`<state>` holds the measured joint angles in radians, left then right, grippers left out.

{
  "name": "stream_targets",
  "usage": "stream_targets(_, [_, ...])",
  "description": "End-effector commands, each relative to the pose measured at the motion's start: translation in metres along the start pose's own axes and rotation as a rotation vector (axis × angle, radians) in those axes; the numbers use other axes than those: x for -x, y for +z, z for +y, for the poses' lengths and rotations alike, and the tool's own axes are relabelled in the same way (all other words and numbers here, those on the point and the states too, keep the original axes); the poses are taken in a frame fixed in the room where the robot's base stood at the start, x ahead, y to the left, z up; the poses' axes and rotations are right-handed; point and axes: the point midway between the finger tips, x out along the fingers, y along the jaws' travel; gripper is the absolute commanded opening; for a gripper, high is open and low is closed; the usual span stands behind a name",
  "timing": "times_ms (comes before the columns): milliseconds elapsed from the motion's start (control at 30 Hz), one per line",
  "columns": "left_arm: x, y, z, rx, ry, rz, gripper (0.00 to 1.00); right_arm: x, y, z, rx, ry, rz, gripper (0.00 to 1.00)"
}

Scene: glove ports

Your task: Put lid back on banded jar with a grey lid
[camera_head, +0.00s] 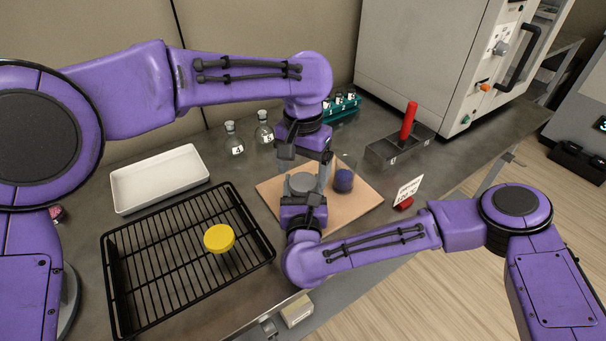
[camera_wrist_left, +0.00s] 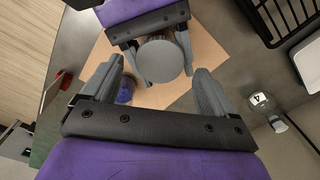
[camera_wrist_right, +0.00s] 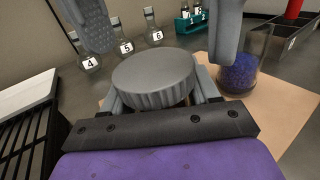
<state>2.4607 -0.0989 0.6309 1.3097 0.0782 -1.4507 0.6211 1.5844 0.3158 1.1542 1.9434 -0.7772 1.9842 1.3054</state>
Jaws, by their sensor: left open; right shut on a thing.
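A grey round lid (camera_head: 301,183) with a ribbed edge is between my right gripper's fingers (camera_head: 305,193), above the tan board; it fills the middle of the right wrist view (camera_wrist_right: 153,80). What is under it is hidden. My right gripper is shut on it. My left gripper (camera_head: 306,162) is open, just above and behind the lid, with its fingers pointing down toward it; the left wrist view shows the lid (camera_wrist_left: 161,62) between and beyond those fingers. A clear glass jar (camera_head: 344,178) with blue contents stands right of the lid, with no lid visible on it. I cannot make out its band.
The tan board (camera_head: 366,197) lies under both grippers. A black wire rack (camera_head: 160,270) holds a yellow disc (camera_head: 219,238). A white tray (camera_head: 160,180), numbered flasks (camera_head: 264,133), a teal vial rack (camera_head: 343,104) and a grey holder with a red handle (camera_head: 408,120) stand around. A sign (camera_head: 409,190) stands at right.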

Motion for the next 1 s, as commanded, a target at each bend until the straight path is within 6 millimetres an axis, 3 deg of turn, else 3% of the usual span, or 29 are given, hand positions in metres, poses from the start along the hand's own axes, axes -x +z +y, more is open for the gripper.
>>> stream_targets(167, [0.020, 0.000, 0.000, 0.001, -0.001, 0.001, 0.88, 0.000, 0.000, 0.000, 0.000, 0.000, -0.001, 0.00])
stream_targets(400, [0.022, 0.000, 0.000, 0.001, 0.000, 0.000, 0.88, 0.000, 0.001, 0.000, 0.000, 0.000, -0.001, 0.00])
stream_targets(467, [0.023, 0.000, 0.000, 0.004, 0.000, 0.000, 0.83, 0.000, 0.001, 0.000, 0.000, 0.000, -0.001, 0.00])
stream_targets(700, [0.055, 0.000, 0.000, 0.262, -0.002, 0.001, 0.83, 0.000, 0.000, 0.000, 0.000, 0.000, -0.001, 0.00])
stream_targets(1000, [0.057, 0.000, 0.000, 0.284, 0.001, -0.001, 0.83, 0.000, 0.001, 0.000, 0.000, 0.000, -0.001, 0.00])
